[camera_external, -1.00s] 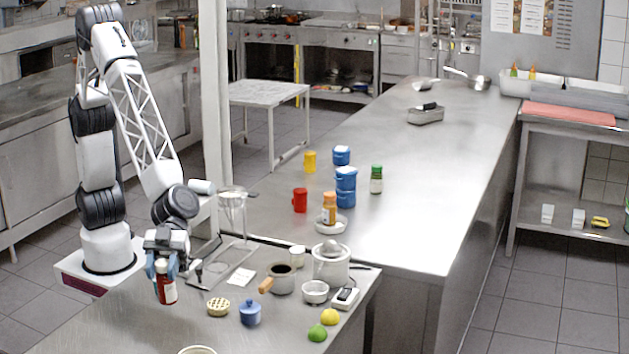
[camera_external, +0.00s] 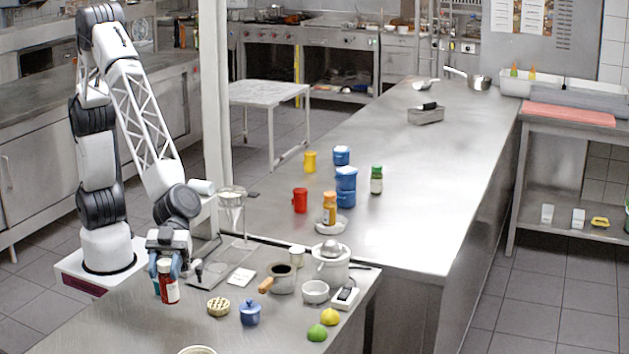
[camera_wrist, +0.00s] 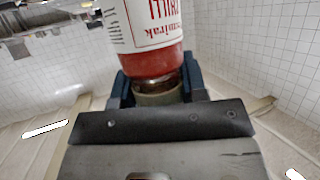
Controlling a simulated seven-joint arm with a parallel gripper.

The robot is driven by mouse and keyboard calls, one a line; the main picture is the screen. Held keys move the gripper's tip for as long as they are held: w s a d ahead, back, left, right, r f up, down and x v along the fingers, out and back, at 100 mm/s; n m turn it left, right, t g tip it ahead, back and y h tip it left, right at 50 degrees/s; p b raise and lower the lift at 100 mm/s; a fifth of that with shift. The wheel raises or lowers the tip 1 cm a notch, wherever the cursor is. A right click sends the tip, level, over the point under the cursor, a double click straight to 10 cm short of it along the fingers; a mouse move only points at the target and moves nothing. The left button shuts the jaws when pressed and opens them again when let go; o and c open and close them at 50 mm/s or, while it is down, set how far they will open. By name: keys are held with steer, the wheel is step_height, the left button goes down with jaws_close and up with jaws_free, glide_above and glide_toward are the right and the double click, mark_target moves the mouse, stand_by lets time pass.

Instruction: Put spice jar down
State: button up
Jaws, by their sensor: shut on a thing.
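The spice jar is red with a white label; it shows near the table's left side in the external view (camera_external: 169,291). In the wrist view, the jar (camera_wrist: 148,30) fills the top middle, with its label lettering upside down. My gripper (camera_external: 167,268) has its blue fingers shut on the jar near one end, and the fingers also show beside it in the wrist view (camera_wrist: 160,88). The jar stands close to upright in the external view. Whether its bottom touches the steel table (camera_external: 115,325) I cannot tell.
A waffle-like round (camera_external: 218,307) and a blue lidded pot (camera_external: 250,313) stand to the right of the jar. A metal stand with a glass funnel (camera_external: 231,212) is behind. A pale bowl rim (camera_external: 197,350) shows at the front. The table left of the jar looks clear.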

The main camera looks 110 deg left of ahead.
steer(key=w+a+r+n+t+y, duration=0.1)
steer(key=w+a, duration=0.4)
steer(key=a, duration=0.6)
steer(key=w+a+n+t+y, duration=0.15)
steer(key=w+a, duration=0.25)
steer(key=a, duration=0.6)
steer(key=w+a+r+n+t, duration=0.15)
steer(key=w+a, duration=0.35)
steer(key=a, duration=0.6)
steer(key=s+a+n+t+y, duration=0.1)
steer(key=a+n+t+y, duration=0.2)
steer(key=a, duration=3.2)
steer(key=shift+r+n+y, duration=0.25)
steer(key=shift+n+y, duration=0.5)
steer(key=shift+n, duration=0.15)
steer(key=shift+s, duration=0.1)
step_height(320, 180, down, 6)
steer(key=shift+f, duration=0.15)
steer(key=shift+d+f, duration=0.1)
steer(key=shift+f, duration=1.75)
